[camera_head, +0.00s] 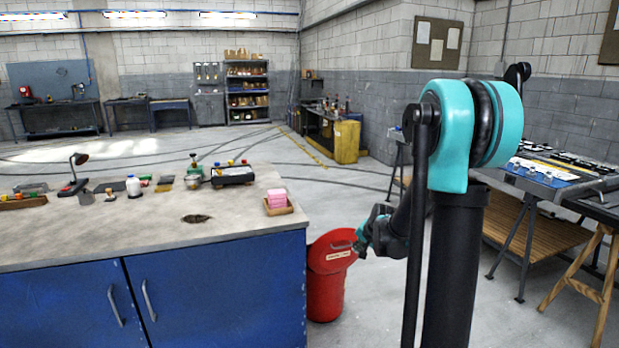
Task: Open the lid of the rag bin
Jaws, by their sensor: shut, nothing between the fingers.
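The rag bin (326,293) is a red round bin on the floor, right beside the blue workbench. Its red lid (328,247) is tilted at the top and carries a pale label and a handle-like detail near its right side. How far the lid stands open, if at all, I cannot tell. My gripper (358,248) is at the lid's right edge, small in this view, and is shut and empty. Whether it touches the lid I cannot tell. My own arm hides part of the floor to the right of the bin.
The blue workbench (215,290) stands close on the bin's left, with tools and a pink stack (277,199) on its top. A table with panels (545,180) and a wooden trestle (580,285) stand at the right. The floor behind the bin is mostly clear, with cables across it.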

